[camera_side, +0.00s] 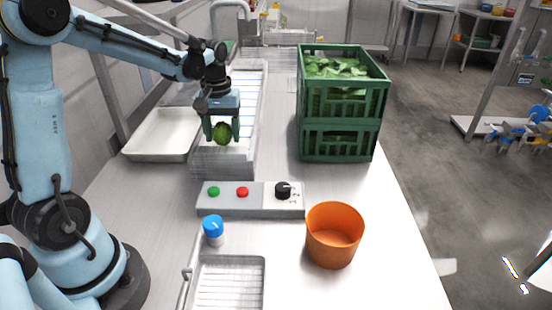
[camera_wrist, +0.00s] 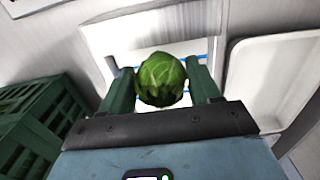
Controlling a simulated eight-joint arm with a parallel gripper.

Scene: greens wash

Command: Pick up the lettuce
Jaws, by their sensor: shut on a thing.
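The lettuce (camera_side: 222,133) is a small round green head, held between the two green fingers of my gripper (camera_side: 221,130). In the wrist view the lettuce (camera_wrist: 161,79) sits between the fingertips of my gripper (camera_wrist: 163,84), with a finger on each side. My gripper points down and is shut on the lettuce over the near part of the metal wash basin (camera_side: 208,160). The side view does not clearly show how high the lettuce hangs above the basin.
Green crates (camera_side: 340,125) holding leafy greens stand stacked to the right. A white tray (camera_side: 162,136) lies left of the basin. Nearer are a button panel (camera_side: 262,205), a blue-capped bottle (camera_side: 213,229), an orange bucket (camera_side: 333,237) and a wire-bottomed tray (camera_side: 229,284).

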